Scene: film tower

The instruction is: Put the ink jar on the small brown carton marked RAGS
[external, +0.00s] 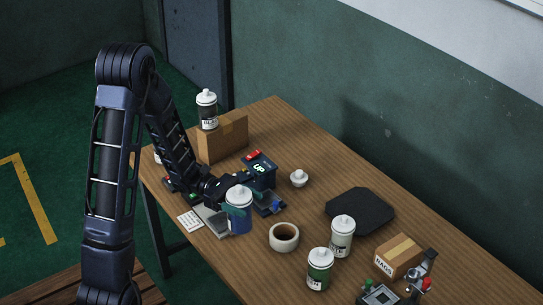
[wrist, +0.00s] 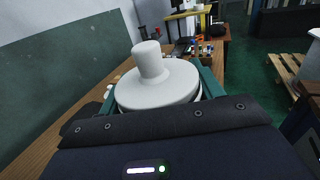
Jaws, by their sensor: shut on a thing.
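My gripper (external: 237,211) is shut on a blue jar (external: 239,222) with a white knobbed lid, near the table's left edge. Its print is not readable, so I cannot tell if it is the ink jar. In the wrist view its white lid (wrist: 158,87) sits between my green fingers (wrist: 158,95) and hides its body. The jar looks upright; whether its base touches the table is unclear. The small brown carton marked RAGS (external: 401,253) stands at the right front of the table, its top bare.
A white jar (external: 341,238) and a green jar (external: 319,271) stand left of the RAGS carton. A tape roll (external: 284,237), a black pad (external: 360,211) and metal gear (external: 380,295) lie nearby. A black jar (external: 207,112) stands on a larger carton (external: 225,138) at the back.

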